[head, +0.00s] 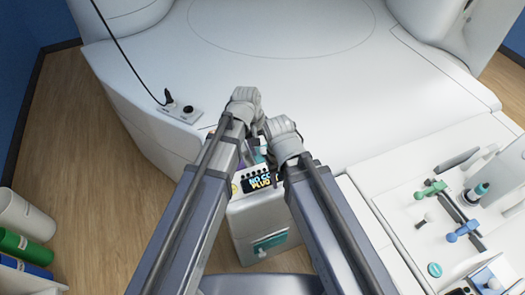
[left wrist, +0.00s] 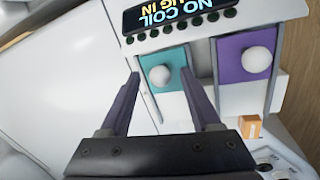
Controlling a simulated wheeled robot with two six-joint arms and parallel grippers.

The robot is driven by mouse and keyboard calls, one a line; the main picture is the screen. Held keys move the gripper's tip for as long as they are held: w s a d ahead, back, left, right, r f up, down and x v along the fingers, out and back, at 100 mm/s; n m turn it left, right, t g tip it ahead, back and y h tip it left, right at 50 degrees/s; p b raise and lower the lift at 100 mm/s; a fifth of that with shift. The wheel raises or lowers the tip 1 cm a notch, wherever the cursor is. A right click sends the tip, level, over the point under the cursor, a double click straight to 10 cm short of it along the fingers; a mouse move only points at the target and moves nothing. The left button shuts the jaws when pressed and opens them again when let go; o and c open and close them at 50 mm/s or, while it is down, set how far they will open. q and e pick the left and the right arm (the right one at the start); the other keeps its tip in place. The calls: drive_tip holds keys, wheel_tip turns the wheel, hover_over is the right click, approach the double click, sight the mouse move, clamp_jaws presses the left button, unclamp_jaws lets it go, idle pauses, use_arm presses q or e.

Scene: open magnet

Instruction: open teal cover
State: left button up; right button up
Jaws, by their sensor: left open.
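The teal cover (left wrist: 178,58) is a small panel with a round white knob (left wrist: 160,76), below a display in the left wrist view. My left gripper (left wrist: 160,74) is open, with one dark finger on each side of the teal cover and its knob. I cannot tell whether the fingers touch anything. In the head view my left gripper (head: 254,150) is over the top of the white unit, and the cover is hidden by my arms. My right arm comes in beside it; its fingers are not clearly visible.
A purple cover (left wrist: 230,66) with a white knob is beside the teal one. The display (left wrist: 178,14) reads "NO COIL PLUG IN". The white unit (head: 240,222) stands against a large white bed (head: 300,70). A tool-covered worktop (head: 400,235) is at right.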

use_arm(q)
drive_tip(key=shift+c, duration=0.3)
clamp_jaws()
idle(1.1)
